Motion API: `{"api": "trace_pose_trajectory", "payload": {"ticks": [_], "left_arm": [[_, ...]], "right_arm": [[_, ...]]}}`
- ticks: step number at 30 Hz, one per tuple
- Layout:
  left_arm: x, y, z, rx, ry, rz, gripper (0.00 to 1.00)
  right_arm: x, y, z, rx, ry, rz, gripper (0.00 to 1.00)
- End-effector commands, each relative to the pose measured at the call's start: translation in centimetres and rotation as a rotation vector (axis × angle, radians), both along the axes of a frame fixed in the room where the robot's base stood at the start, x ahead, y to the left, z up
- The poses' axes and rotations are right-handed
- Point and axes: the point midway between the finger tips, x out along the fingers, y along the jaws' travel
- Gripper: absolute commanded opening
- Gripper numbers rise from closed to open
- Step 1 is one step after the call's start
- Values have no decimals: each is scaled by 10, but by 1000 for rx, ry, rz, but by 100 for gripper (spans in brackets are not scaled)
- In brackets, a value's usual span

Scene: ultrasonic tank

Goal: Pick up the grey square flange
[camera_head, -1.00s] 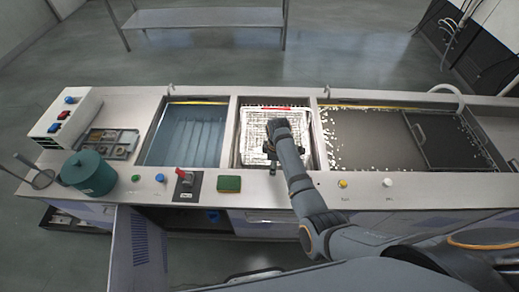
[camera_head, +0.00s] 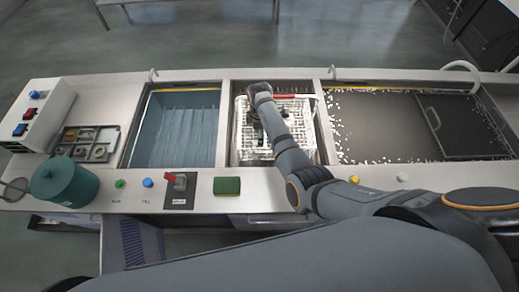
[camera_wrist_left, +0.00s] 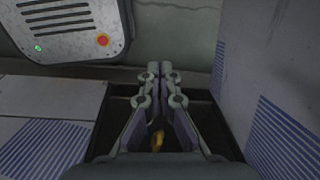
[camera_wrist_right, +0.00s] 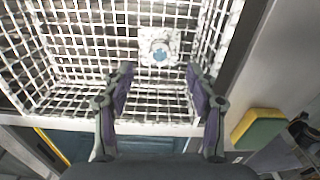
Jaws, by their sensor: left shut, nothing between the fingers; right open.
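A pale, square, flange-like piece (camera_wrist_right: 149,42) with a round, bluish centre lies in the white wire basket (camera_wrist_right: 60,97), in the right wrist view. It looks whitish there, so I cannot be sure of its grey colour. My right gripper (camera_wrist_right: 158,80) is open and empty above the basket, with the piece beyond and between its fingertips. In the head view the basket (camera_head: 307,104) sits in the middle tank, and my right arm covers part of it. My left gripper (camera_wrist_left: 158,72) is shut and empty, low by a cabinet, and outside the head view.
A parts tray (camera_head: 63,135) with several metal pieces stands at the left, near a green pot (camera_head: 64,183). A blue water tank (camera_head: 175,125) lies left of the basket. A sponge (camera_head: 227,186) and red switch (camera_head: 178,182) are on the front edge.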

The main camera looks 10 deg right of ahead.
Motion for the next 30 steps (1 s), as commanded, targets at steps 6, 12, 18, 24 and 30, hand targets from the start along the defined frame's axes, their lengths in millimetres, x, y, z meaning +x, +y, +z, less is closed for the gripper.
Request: {"api": "trace_pose_trajectory", "payload": {"ticks": [6, 12, 18, 24, 30], "left_arm": [[48, -1, -7, -1, -73, -3, 0], [39, -1, -34, -1, -59, -1, 0], [15, -1, -70, -2, -22, -1, 0], [21, -2, -69, -2, -30, 0, 0], [32, -2, -68, -2, -49, -1, 0]], "right_arm": [[0, 0, -9, 0, 0, 0, 58], [0, 0, -33, 0, 0, 0, 58], [0, 0, -62, 1, 0, 0, 58], [0, 0, -60, 1, 0, 0, 58], [0, 0, -60, 0, 0, 0, 42]]}}
